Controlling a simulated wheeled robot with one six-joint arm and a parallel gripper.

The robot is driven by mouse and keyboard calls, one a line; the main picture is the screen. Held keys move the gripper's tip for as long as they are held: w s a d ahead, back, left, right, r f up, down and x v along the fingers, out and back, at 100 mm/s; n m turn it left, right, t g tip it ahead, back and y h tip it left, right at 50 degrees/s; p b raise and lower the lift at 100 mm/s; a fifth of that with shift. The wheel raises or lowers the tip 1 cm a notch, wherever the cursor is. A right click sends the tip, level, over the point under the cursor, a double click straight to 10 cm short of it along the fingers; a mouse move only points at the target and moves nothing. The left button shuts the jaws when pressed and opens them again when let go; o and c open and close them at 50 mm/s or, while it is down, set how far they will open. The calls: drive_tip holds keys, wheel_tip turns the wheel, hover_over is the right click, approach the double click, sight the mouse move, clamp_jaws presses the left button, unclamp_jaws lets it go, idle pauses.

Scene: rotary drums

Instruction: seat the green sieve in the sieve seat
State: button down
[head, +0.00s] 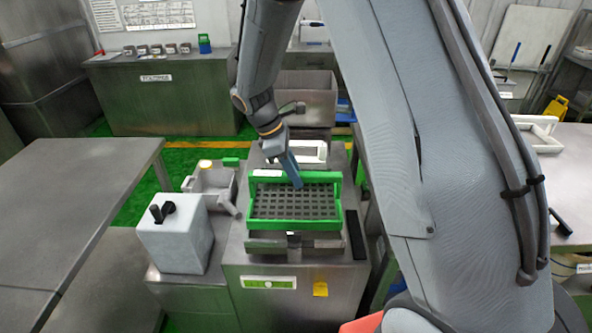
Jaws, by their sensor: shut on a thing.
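The green sieve (294,205), a green rectangular frame with a dark grid and a raised green bar at its back, is at the top of the metal machine in the middle of the view. My gripper (297,182) reaches down from behind and is shut on the sieve's raised bar; its fingers partly hide that bar. The sieve seat (325,241) shows as a metal rim below the sieve's front edge. The sieve looks roughly level over it. Whether it rests fully in the seat or hovers slightly above cannot be told from this angle.
A white box with black knobs (175,237) and a grey chute (215,187) stand left of the machine. A bare metal table (75,195) is at the far left. A white frame (300,152) lies behind the sieve. My arm hides much of the right side.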

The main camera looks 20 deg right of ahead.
sight(302, 203)
drive_tip(key=shift+f+b, duration=0.4)
drive_tip(key=shift+f, duration=0.8)
drive_tip(key=shift+p, duration=0.65)
idle(0.9)
drive_tip(key=shift+f+b, duration=0.75)
drive_tip(key=shift+f, duration=1.05)
drive_tip(key=c, duration=1.5)
unclamp_jaws()
drive_tip(key=shift+b+v, duration=1.05)
drive_tip(key=shift+v, duration=2.9)
drive_tip(key=s+d+m+t+y, duration=0.1)
drive_tip(key=s+m, duration=0.3)
drive_tip(key=s, duration=0.2)
drive_tip(key=s+d+m+t+y, duration=0.1)
drive_tip(key=s+m+y, duration=0.1)
drive_tip(key=s+m, duration=0.3)
drive_tip(key=s+d+m+y, duration=0.1)
drive_tip(key=s+m, duration=0.4)
drive_tip(key=s, duration=0.2)
drive_tip(key=shift+s+r+t+b, duration=0.1)
drive_tip(key=shift+r+t+b, duration=0.2)
drive_tip(key=shift+t, duration=0.1)
